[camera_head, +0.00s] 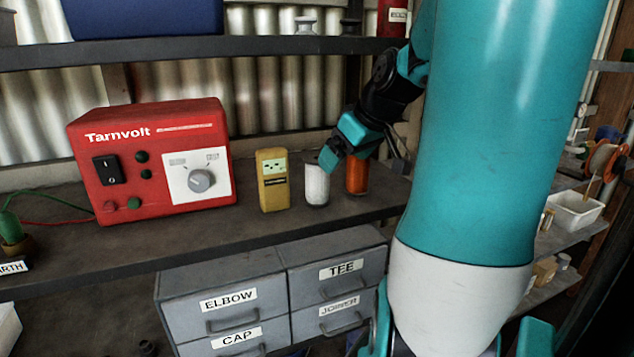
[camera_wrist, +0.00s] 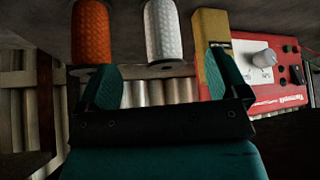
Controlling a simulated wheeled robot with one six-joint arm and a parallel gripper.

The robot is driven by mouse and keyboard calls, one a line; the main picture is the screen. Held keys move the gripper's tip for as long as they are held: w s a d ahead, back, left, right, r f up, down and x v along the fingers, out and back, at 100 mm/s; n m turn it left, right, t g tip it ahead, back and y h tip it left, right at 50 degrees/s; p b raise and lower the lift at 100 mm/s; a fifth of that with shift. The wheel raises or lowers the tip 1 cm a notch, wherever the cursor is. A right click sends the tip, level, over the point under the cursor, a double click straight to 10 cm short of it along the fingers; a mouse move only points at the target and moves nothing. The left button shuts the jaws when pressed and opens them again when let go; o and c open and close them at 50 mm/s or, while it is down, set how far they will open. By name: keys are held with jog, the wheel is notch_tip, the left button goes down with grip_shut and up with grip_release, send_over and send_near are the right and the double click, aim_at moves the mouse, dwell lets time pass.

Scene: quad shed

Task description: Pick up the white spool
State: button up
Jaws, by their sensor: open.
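The white spool (camera_head: 317,186) stands upright on the shelf, between a yellow meter and an orange spool. My gripper (camera_head: 330,158) is at its upper right in the head view and overlaps part of its top. In the wrist view, which shows the scene upside down, the white spool (camera_wrist: 164,28) lies in line with the gap between my two teal fingers (camera_wrist: 163,62). The fingers are apart with nothing held between them. Whether they reach around the spool I cannot tell.
The orange spool (camera_head: 357,176) stands close on the right and the yellow meter (camera_head: 272,181) close on the left. A red Tarnvolt unit (camera_head: 150,165) is further left. An upper shelf (camera_head: 250,46) runs above. Grey labelled drawers (camera_head: 225,300) sit below the shelf edge.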

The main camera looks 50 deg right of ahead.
send_over(317, 180)
jog(key=s+d, duration=0.1)
jog(key=d, duration=0.1)
jog(key=shift+s+a, duration=0.15)
jog(key=x, duration=0.5)
jog(key=c, duration=1.1)
